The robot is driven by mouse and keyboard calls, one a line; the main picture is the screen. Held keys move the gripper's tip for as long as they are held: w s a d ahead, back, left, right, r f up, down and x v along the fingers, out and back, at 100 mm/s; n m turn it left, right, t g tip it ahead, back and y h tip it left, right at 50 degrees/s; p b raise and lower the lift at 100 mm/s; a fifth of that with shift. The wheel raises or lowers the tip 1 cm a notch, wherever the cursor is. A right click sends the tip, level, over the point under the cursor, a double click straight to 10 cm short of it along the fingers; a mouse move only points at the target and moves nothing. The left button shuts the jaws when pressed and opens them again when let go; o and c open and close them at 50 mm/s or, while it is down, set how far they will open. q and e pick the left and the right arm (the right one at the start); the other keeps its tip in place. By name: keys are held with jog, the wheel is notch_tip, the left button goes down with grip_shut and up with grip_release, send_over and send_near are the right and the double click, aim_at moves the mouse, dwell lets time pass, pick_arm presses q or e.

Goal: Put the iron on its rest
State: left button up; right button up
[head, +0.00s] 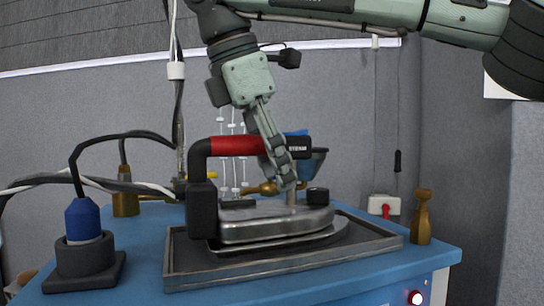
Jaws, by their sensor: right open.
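The iron (272,222) has a silver metal body, a black rear post and a red and black handle (236,146). It sits level over the dark, framed rest (280,263) in the middle of the table. A thin metal plate edge shows under its front. My right gripper (278,172) reaches down from above at the front half of the handle, with its open fingers beside the handle and pointing toward the iron's body. One finger is partly hidden, and I cannot tell whether the fingers touch the handle. My left gripper is not in view.
The blue table (350,287) carries a blue plug in a dark socket block (85,262) at left and brass fittings (125,197) behind it. A brass piece (422,218) stands right of the rest. Cables hang at left. A red-lit button (416,297) is on the front.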

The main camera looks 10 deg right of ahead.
jog(key=v, duration=1.2)
